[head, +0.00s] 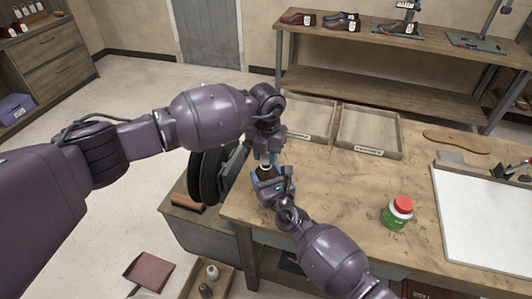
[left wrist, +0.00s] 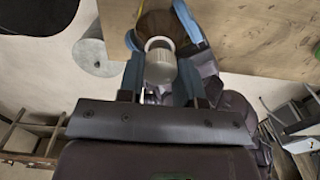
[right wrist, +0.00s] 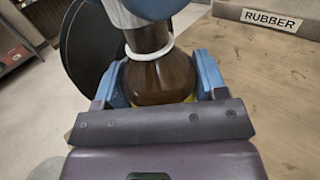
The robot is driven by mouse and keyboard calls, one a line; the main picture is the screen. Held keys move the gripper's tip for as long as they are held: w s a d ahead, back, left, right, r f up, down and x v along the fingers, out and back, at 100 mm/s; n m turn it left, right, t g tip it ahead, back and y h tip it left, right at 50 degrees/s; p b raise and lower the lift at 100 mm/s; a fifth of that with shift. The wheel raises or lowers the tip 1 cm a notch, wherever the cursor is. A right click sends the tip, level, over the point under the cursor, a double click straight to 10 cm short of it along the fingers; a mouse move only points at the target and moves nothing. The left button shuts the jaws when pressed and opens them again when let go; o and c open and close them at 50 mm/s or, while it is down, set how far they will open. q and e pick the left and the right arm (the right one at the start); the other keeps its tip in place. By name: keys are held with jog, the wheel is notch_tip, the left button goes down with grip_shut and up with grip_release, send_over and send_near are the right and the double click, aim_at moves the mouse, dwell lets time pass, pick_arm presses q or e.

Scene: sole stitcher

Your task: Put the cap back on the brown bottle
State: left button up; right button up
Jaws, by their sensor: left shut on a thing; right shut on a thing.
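The brown bottle (right wrist: 160,78) is held upright between the blue fingers of my right gripper (right wrist: 162,82), with a white ring around its neck. In the head view the bottle (head: 266,173) is mostly hidden by my right gripper (head: 268,184), near the table's left edge. My left gripper (left wrist: 160,72) is shut on the white cap (left wrist: 161,68), with the bottle's brown body (left wrist: 154,22) just beyond it. In the head view my left gripper (head: 266,156) is directly above the bottle. The cap is at the bottle's mouth; I cannot tell whether it is seated.
A green jar with a red lid (head: 398,212) stands on the wooden table (head: 330,195). Two shallow trays (head: 368,150) lie at the back, one labelled rubber. A white board (head: 485,215) lies at the right. Black wheels (head: 205,175) stand beside the table's left edge.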

pick_arm(q)
jog(key=shift+f, duration=0.55)
